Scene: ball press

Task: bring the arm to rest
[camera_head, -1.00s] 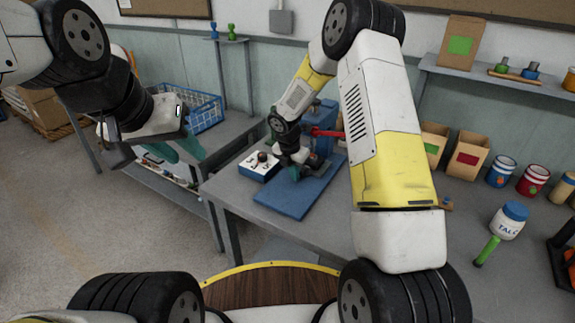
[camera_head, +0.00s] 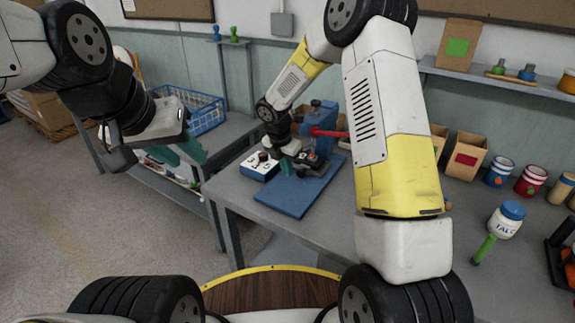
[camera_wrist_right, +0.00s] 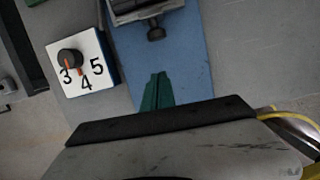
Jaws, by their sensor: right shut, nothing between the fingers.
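My right gripper's teal fingers are together and empty in the right wrist view (camera_wrist_right: 157,92), over the blue base plate (camera_wrist_right: 190,50). The base plate also shows in the head view (camera_head: 298,197). A white dial box (camera_head: 259,166) with a black knob stands left of the plate; its numbers 3, 4 and 5 show in the wrist view (camera_wrist_right: 85,68). My left gripper (camera_head: 176,151) hangs at the left, teal fingers apart, apparently empty.
A blue wire basket (camera_head: 205,117) stands on the side bench behind my left gripper. On the grey table's right are cardboard bins (camera_head: 465,155), several cans (camera_head: 531,181) and a talc bottle (camera_head: 507,218) with a green handle. The table's front left is clear.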

